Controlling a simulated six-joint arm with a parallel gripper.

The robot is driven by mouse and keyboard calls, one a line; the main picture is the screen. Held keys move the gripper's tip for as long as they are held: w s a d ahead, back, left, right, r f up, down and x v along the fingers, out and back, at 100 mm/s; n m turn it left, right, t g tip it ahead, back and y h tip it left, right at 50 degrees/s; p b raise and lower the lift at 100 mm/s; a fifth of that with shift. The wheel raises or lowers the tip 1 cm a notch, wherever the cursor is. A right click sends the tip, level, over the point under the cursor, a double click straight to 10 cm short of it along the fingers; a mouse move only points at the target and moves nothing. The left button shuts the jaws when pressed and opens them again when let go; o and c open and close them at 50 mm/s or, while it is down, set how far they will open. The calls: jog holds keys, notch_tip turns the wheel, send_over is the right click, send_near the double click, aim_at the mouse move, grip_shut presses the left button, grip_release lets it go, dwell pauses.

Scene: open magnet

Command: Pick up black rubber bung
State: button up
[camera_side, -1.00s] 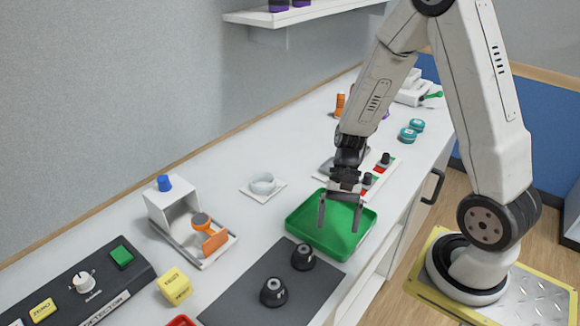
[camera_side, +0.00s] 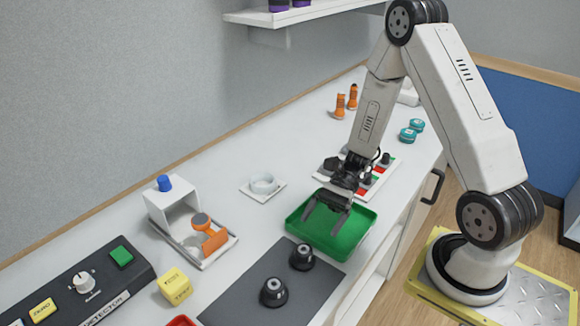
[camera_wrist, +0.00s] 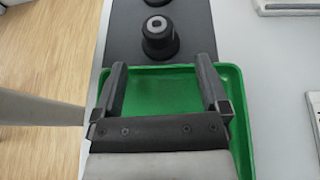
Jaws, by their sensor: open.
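Two black rubber bungs with grey tops stand upright on a dark grey mat (camera_side: 258,299). The nearer bung (camera_side: 273,292) is left of and below the other bung (camera_side: 302,257) in the side view. In the wrist view one bung (camera_wrist: 160,38) stands just beyond the fingertips, and the other (camera_wrist: 157,3) is cut by the top edge. My gripper (camera_side: 324,223) is open and empty over the green tray (camera_side: 356,245). Its fingers also show in the wrist view (camera_wrist: 160,82), apart, with the tray beneath.
A yellow block (camera_side: 174,287) and a white stand with an orange-handled item (camera_side: 215,241) lie left of the mat. A glass dish (camera_side: 263,183) sits behind the tray. A red-and-white rack (camera_side: 384,160) stands behind my gripper. A detector panel (camera_side: 88,283) is front left.

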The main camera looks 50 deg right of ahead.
aim_at(308, 244)
jog(key=shift+a+f, duration=0.15)
jog(key=shift+a, duration=0.25)
jog(key=shift+x, duration=2.6)
jog(key=shift+s, duration=0.1)
grip_shut()
